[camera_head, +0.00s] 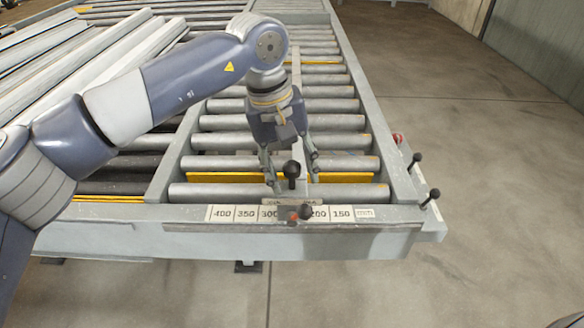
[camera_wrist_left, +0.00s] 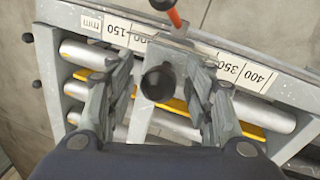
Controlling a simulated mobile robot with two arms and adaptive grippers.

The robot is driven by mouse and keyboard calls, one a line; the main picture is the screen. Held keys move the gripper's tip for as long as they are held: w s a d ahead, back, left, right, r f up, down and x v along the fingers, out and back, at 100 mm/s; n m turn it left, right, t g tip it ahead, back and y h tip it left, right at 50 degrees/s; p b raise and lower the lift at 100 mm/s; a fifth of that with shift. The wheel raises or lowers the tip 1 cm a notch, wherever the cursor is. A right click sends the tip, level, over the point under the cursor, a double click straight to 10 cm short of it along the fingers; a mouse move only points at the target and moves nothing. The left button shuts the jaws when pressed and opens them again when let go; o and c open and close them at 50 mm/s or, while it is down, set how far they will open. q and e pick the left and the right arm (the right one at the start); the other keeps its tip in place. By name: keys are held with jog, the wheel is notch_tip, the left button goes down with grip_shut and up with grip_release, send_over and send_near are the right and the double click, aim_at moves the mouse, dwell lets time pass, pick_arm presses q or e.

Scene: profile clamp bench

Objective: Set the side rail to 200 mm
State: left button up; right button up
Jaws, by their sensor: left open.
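The side rail (camera_head: 296,72) is a grey bar running back across the rollers. Its front end carries a carriage with a black ball knob (camera_head: 291,170) and a red-orange-tipped lever (camera_head: 304,212). The carriage covers the scale (camera_head: 246,214) between 300 and 200, so the exact setting is hidden. My left gripper (camera_head: 293,181) is open, pointing down with its fingers on either side of the knob. In the left wrist view the knob (camera_wrist_left: 157,82) shows between the fingers, with visible gaps. The orange lever (camera_wrist_left: 172,14) is beyond it. My right gripper is not in view.
Roller conveyor (camera_head: 330,121) lies beneath the arm. Long grey profiles (camera_head: 70,60) are stacked at the left. Small black knobs (camera_head: 434,193) stick out at the right frame edge, with a red button (camera_head: 398,138) behind. The floor at right is clear.

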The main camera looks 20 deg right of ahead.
pick_arm(q)
notch_tip(320, 180, up, 12)
jog(key=a, duration=0.2)
jog(key=shift+a+f, duration=0.15)
